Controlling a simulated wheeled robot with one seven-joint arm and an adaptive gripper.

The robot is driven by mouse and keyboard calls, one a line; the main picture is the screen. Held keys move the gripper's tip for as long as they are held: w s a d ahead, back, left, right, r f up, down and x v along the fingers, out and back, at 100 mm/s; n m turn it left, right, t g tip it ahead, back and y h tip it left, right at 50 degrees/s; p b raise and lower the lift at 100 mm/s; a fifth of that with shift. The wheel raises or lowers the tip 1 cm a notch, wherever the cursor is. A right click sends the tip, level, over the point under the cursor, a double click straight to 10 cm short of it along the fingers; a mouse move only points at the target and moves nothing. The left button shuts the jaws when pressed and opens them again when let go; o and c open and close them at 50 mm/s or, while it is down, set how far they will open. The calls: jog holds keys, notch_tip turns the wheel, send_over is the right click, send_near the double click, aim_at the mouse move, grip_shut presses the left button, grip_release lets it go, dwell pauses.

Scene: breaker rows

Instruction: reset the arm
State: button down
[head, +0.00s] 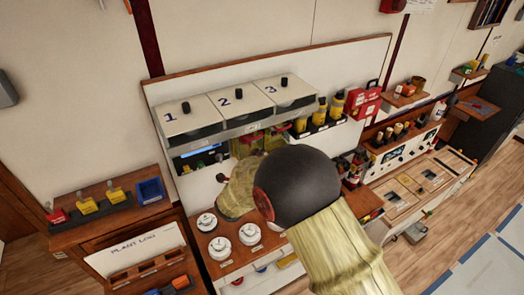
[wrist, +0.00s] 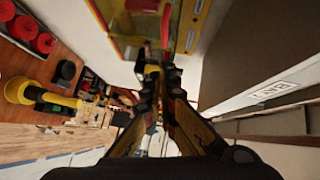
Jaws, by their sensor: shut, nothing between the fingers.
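My gripper (wrist: 158,80) shows in the wrist view, with its two yellow and dark fingers close together and nothing held between them. In the head view my arm comes up from the bottom right, with a large black joint in the middle, and reaches toward the wall panel (head: 365,58). There my gripper is mostly hidden behind my arm, under the row of numbered boxes 1, 2 and 3 (head: 224,100). In the wrist view a yellow and clear part (wrist: 125,25) is just beyond the fingertips. Whether they touch it I cannot tell.
Three white round dials (head: 220,246) sit on the wooden counter below my arm. A shelf of black-and-yellow items (head: 322,115) and a red box (head: 364,101) are right of the boxes. A side shelf with a blue bin (head: 150,191) is at left. Open floor (head: 440,270) shows at lower right.

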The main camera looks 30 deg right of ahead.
jog(key=s+f+m+g+y+b, duration=0.15)
jog(key=s+f+m+g, duration=0.3)
jog(key=s+m, duration=0.85)
jog(key=s+f+m+g+y+b, duration=0.1)
jog(key=s+f+m+g+b, duration=0.3)
jog(key=s+m, duration=0.9)
jog(key=s+a+f+m+t+y+b, duration=0.1)
jog(key=s+a+m+y+b, duration=0.3)
jog(key=a+m+b, duration=0.3)
jog(key=s+a+f+m+t+y+b, duration=0.1)
jog(key=s+a+m+y+b, duration=0.3)
jog(key=m+b, duration=0.9)
jog(key=s+a+f+m, duration=0.1)
jog(key=s+a, duration=0.1)
jog(key=shift+a+f+y, duration=0.25)
jog(key=shift+a+y, duration=0.1)
jog(key=shift+a, duration=0.05)
jog(key=c, duration=2.5)
grip_release()
jog(key=shift+d+f+t+b, duration=0.15)
jog(key=shift+f+t+b, duration=0.1)
jog(key=shift+b, duration=0.2)
jog(key=o, duration=0.4)
jog(key=shift+w, duration=0.1)
jog(key=shift+c, duration=0.2)
